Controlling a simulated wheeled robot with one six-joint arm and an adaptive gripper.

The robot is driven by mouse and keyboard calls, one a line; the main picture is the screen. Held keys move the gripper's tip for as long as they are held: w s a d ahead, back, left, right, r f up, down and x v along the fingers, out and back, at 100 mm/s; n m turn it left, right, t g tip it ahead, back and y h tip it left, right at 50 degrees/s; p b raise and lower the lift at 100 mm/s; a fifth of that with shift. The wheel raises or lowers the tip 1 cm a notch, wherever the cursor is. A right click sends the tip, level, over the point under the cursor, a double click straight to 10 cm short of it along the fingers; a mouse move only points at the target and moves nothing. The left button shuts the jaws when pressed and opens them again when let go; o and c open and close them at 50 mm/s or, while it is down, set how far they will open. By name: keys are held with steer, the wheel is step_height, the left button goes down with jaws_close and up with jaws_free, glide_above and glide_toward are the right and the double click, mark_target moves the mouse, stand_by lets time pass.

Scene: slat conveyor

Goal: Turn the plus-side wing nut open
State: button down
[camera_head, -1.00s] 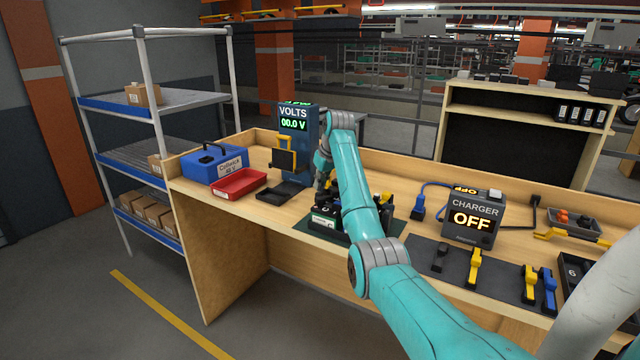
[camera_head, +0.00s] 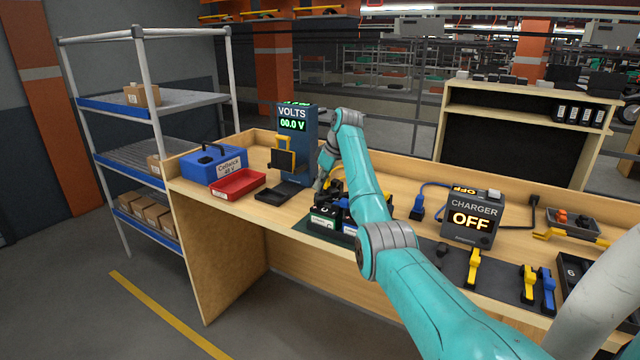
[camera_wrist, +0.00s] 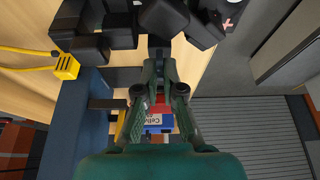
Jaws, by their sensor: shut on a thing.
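My gripper (camera_wrist: 158,58) is shut on a small dark part at the top middle of the wrist view. I cannot make out a wing nut's shape there, as the fingers hide most of it. Several black blocks (camera_wrist: 90,45) surround the fingertips. A pale patch with a red mark (camera_wrist: 228,20) lies to their right. In the head view my gripper (camera_head: 321,184) reaches down at the dark battery blocks (camera_head: 323,219) on the green mat (camera_head: 306,229). My arm covers part of them.
The blue volt meter stand (camera_head: 297,155) is close to the gripper's left. A black tray (camera_head: 278,196), red bin (camera_head: 238,184) and blue case (camera_head: 200,168) lie further left. The charger (camera_head: 471,219), reading OFF, stands right. A yellow connector (camera_wrist: 66,66) with cable shows in the wrist view.

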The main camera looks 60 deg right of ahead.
steer(key=c, duration=1.3)
jaws_free()
steer(key=v, duration=1.2)
